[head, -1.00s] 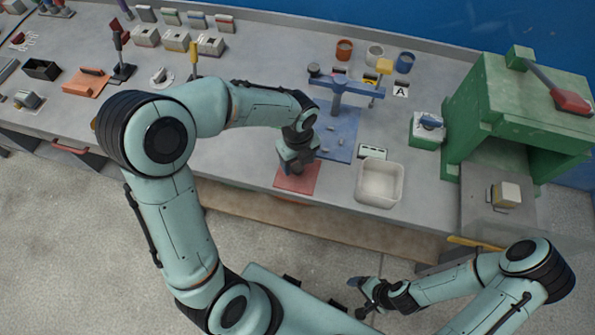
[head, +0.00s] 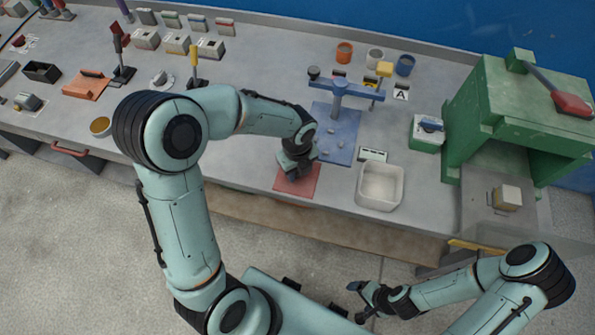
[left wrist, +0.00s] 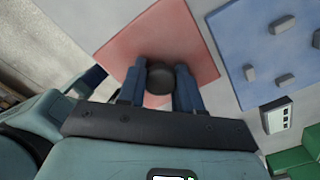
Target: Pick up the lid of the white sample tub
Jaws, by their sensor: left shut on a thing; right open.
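My left gripper (head: 294,176) is low over the red mat (head: 310,183) at the bench's front edge. In the left wrist view its two blue fingers (left wrist: 160,92) are shut on a dark grey round piece (left wrist: 160,74), over or on the mat (left wrist: 190,45). I cannot tell whether this piece touches the mat or belongs to a lid. A white tub (head: 375,55) stands at the back, between an orange tub (head: 344,52) and a blue tub (head: 405,64). I cannot make out a lid on it. My right gripper (head: 356,301) is open and empty, in front of the bench.
A blue plate (head: 344,140) with several grey pieces and a blue clamp frame (head: 345,88) lies behind the red mat. A white tray (head: 380,187) is to its right. A green press (head: 520,110) stands at the right. Bare bench lies left of the mat.

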